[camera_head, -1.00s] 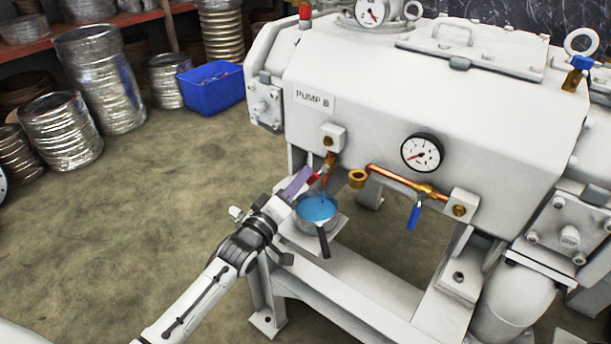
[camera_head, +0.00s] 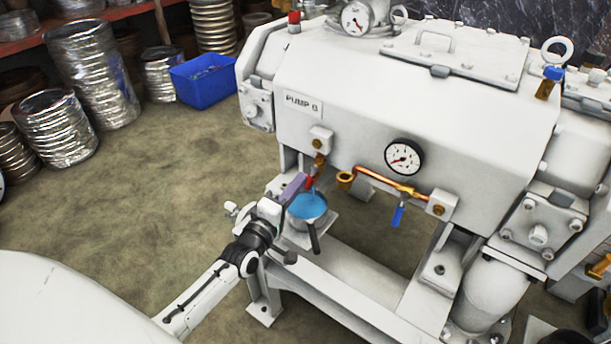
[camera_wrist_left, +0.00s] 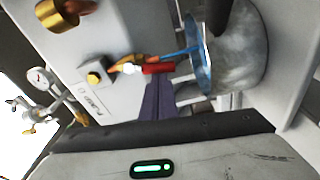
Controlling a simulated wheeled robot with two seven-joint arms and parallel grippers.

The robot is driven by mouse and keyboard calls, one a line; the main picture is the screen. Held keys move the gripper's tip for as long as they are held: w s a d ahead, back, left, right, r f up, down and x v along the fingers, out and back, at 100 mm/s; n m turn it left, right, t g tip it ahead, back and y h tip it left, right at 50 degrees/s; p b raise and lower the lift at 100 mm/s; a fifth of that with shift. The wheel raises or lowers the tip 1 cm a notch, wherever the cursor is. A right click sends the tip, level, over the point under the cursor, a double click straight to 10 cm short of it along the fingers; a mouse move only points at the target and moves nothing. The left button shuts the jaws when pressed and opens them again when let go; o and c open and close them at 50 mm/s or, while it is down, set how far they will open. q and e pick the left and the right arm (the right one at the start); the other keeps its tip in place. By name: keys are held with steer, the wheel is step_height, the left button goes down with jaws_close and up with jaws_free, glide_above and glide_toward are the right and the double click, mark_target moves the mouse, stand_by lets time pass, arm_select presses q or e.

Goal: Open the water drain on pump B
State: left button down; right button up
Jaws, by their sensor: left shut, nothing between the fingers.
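Pump B (camera_head: 345,125) is a large white machine with a "PUMP B" label. Its left drain is a brass valve (camera_head: 319,160) with a red handle (camera_head: 310,181). A metal pot (camera_head: 299,224) with a dark handle stands under it and holds blue water (camera_head: 308,205). In the left wrist view, a blue stream (camera_wrist_left: 180,52) runs from the brass outlet into the pot (camera_wrist_left: 240,55). My left gripper (camera_head: 298,184) is shut and empty, its purple fingers at the red handle, which also shows in the wrist view (camera_wrist_left: 158,68). Whether they touch is unclear.
A second brass pipe (camera_head: 380,183) with a blue handle (camera_head: 398,216) is on the right, below a gauge (camera_head: 404,157). The white frame beam (camera_head: 340,275) runs below the pot. A blue bin (camera_head: 205,82) and metal ducts stand behind left. The floor at left is clear.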

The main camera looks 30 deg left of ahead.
arm_select(q)
steer(key=shift+d+f+n+p, duration=0.2)
steer(key=shift+d+n+p, duration=0.15)
steer(key=shift+n, duration=0.65)
arm_select(e)
steer(key=shift+s+d+r, duration=0.15)
steer(key=shift+r, duration=0.15)
arm_select(q)
steer(key=shift+d, duration=0.1)
arm_select(e)
steer(key=shift+f, duration=0.1)
arm_select(q)
steer(key=shift+w+a, duration=0.1)
steer(key=shift+a, duration=0.2)
steer(key=a+b, duration=0.1)
steer(key=a, duration=0.1)
steer(key=shift+w+a+f+b, duration=0.15)
steer(key=shift+w+a+b, duration=0.2)
steer(key=shift+w, duration=0.05)
steer(key=s+p, duration=0.2)
steer(key=s, duration=0.8)
steer(key=shift+p, duration=0.3)
arm_select(e)
steer(key=shift+w+r, duration=0.25)
steer(key=shift+r, duration=0.05)
